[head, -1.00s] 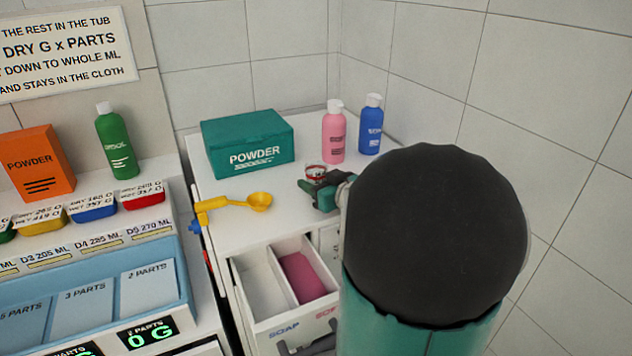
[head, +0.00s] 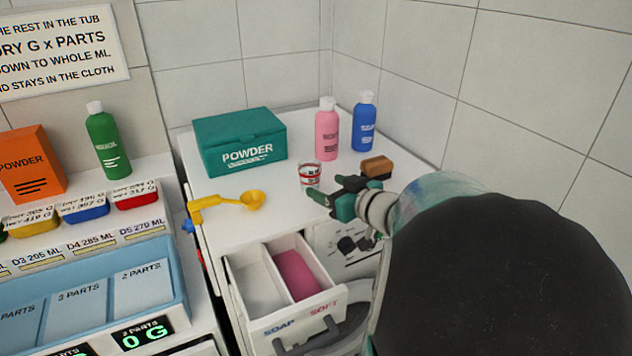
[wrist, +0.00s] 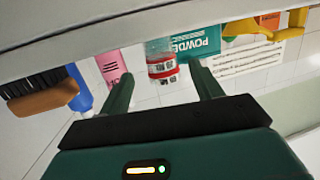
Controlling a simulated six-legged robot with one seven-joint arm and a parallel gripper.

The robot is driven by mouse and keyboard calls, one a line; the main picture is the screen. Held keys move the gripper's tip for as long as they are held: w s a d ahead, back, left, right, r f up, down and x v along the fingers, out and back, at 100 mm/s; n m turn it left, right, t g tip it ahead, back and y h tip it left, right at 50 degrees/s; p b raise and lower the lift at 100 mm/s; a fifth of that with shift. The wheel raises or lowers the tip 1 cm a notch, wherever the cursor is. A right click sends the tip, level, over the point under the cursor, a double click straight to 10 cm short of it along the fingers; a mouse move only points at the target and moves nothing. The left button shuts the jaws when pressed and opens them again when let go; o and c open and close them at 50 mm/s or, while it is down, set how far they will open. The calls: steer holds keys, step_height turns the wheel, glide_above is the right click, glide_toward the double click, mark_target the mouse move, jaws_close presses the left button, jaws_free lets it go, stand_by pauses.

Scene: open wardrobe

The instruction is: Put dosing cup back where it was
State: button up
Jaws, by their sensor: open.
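The dosing cup (head: 311,174) is a small clear cup with red bands and markings. It stands upright on the white machine top, in front of the green powder box. It also shows in the wrist view (wrist: 161,62), upside down in the picture, beyond and between the fingertips. My gripper (head: 329,188) is just to the right and front of the cup in the head view, open and empty. Its two fingers (wrist: 160,80) show apart in the wrist view, with a gap visible between them and the cup.
The powder box (head: 240,141), a yellow scoop (head: 250,200), pink bottle (head: 327,132), blue bottle (head: 364,124) and brown brush (head: 376,166) stand or lie around the cup. An open drawer (head: 285,283) with two compartments, one holding pink contents, sticks out below.

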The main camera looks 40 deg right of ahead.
steer(key=f+v, duration=0.1)
steer(key=v, duration=0.3)
steer(key=w+r+h, duration=0.1)
steer(key=w+a+r+m+g+h, duration=0.1)
steer(key=r, duration=0.1)
steer(key=w+a+r+h, duration=0.1)
steer(key=w, duration=0.1)
steer(key=shift+w+a+r+h, duration=0.1)
steer(key=shift+r+h, duration=0.25)
steer(key=shift+h, duration=0.05)
steer(key=a, duration=0.1)
steer(key=a+m+g, duration=0.1)
steer(key=a+g+h, duration=0.1)
steer(key=a, duration=0.1)
steer(key=shift+w+a, duration=0.15)
steer(key=shift+w, duration=0.1)
steer(key=s+a+f+n+g+y, duration=0.1)
steer(key=s+a+f+g+y, duration=0.1)
steer(key=a, duration=0.6)
steer(key=s+a+f+n+g+y, duration=0.1)
steer(key=s+a, duration=0.3)
steer(key=a, duration=0.4)
steer(key=s+a+f+n+g+y, duration=0.1)
steer(key=s+a+f+g+y, duration=0.2)
steer(key=a, duration=0.5)
steer(key=shift+s+g, duration=0.6)
steer(key=shift+d, duration=0.2)
